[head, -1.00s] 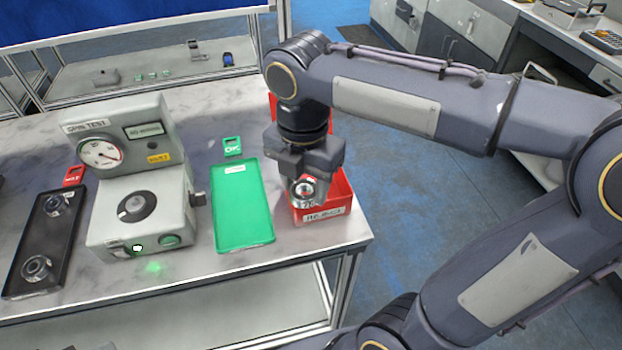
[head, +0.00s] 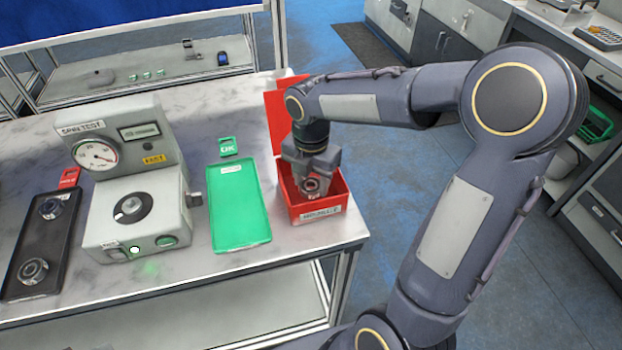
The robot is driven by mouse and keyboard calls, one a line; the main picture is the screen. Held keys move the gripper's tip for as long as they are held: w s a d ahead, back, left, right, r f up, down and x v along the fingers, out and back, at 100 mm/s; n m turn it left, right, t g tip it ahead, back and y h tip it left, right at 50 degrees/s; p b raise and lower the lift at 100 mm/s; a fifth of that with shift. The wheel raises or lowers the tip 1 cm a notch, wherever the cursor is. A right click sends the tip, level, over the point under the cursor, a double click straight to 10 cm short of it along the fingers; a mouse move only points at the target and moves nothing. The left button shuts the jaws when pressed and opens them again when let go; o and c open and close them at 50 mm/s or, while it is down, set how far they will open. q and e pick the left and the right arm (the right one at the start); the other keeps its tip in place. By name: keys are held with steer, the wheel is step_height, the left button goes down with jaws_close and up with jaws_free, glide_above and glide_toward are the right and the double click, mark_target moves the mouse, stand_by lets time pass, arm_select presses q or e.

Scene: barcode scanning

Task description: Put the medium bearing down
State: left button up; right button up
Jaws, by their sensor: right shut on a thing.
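My right gripper (head: 310,183) points down inside the mouth of the red bin (head: 317,211) at the table's right end. It is shut on the medium bearing (head: 309,186), a small metal ring that shows between the fingertips. The bearing is at about the height of the bin's rim; whether it touches the bin floor cannot be seen. The fingers and bin wall hide part of it. My left gripper is not in view.
A green OK tray (head: 239,212) lies left of the bin, empty. The spin test machine (head: 134,190) stands further left. A black tray (head: 47,240) holds two bearings. The bin's red lid (head: 277,118) stands up behind it.

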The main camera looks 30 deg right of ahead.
steer(key=shift+f+b, duration=0.35)
steer(key=shift+f, duration=0.25)
steer(key=o, duration=1.1)
steer(key=shift+c, duration=0.2)
steer(key=shift+r, duration=0.1)
steer(key=shift+r, duration=0.3)
step_height(320, 180, up, 12)
steer(key=p, duration=0.2)
steer(key=s+a+f+m+t+y, duration=0.2)
steer(key=s+m, duration=0.6)
steer(key=m, duration=0.5)
steer(key=s+a+f+m+t+y, duration=0.1)
steer(key=s+a+f+m+t, duration=0.1)
steer(key=s+m, duration=0.7)
steer(key=shift+f+m+t+y, duration=0.4)
steer(key=shift+f+m+t, duration=0.45)
steer(key=shift+m, duration=1.25)
